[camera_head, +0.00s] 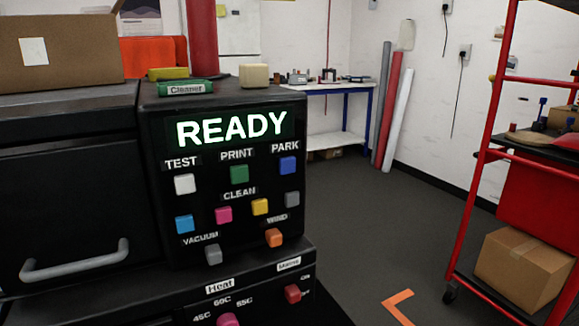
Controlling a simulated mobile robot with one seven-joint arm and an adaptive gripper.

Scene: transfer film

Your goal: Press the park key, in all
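The black control panel (165,228) stands left of centre, with a lit display (232,129) reading "READY" in white-green letters. The park key (288,166) is a blue square key under the label "PARK" at the panel's upper right. A green key (239,174) under "PRINT" and a white key (185,184) under "TEST" sit in the same row. Lower keys are light blue, pink, yellow, grey and orange. My gripper is not in view, and nothing covers the park key.
A green cleaner tube (186,89), a yellow block (168,73) and a cream block (254,76) lie on the panel's top. A grey handle (75,262) sticks out at left. A red rack (484,150) stands at right. Grey floor between is mostly clear.

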